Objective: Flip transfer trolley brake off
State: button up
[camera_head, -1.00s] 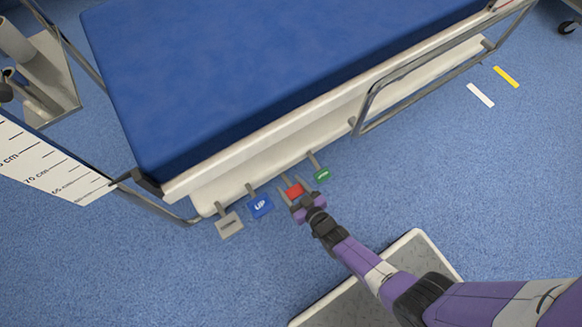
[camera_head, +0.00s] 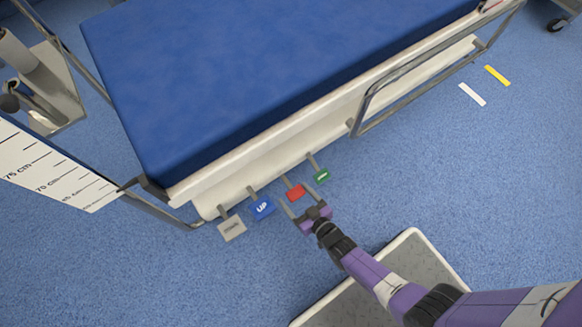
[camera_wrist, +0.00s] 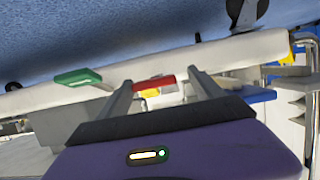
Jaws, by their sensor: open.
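The transfer trolley (camera_head: 250,150) has a blue mattress and a white base with several pedals along its near side. In the head view these are a grey pedal (camera_head: 232,229), a blue pedal marked UP (camera_head: 262,208), a red pedal (camera_head: 296,192) and a green pedal (camera_head: 322,175). My gripper (camera_head: 295,203) is open and empty, just short of the red pedal. In the wrist view the red pedal (camera_wrist: 153,83) shows beyond and between the fingers (camera_wrist: 160,88), and the green pedal (camera_wrist: 78,77) is to their left. Which pedal is the brake is not readable.
A metal side rail (camera_head: 365,100) runs along the trolley's right part. A white panel with a centimetre scale (camera_head: 50,170) stands at the left. A yellow strip (camera_head: 497,76) and a white strip (camera_head: 472,94) lie on the floor.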

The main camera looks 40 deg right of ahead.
jog(key=shift+p+v, duration=0.45)
jog(key=shift+v, duration=1.7)
jog(key=shift+s, duration=0.1)
jog(key=s+r, duration=0.7)
jog(key=r, duration=0.6)
jog(key=s+r, duration=0.8)
jog(key=r, duration=0.5)
notch_tip(320, 180, up, 44)
jog(key=s+p, duration=0.1)
jog(key=p, duration=2.7)
jog(key=shift+s+d+t+p, duration=0.2)
jog(key=shift+t+p, duration=0.1)
jog(key=shift+p, duration=0.1)
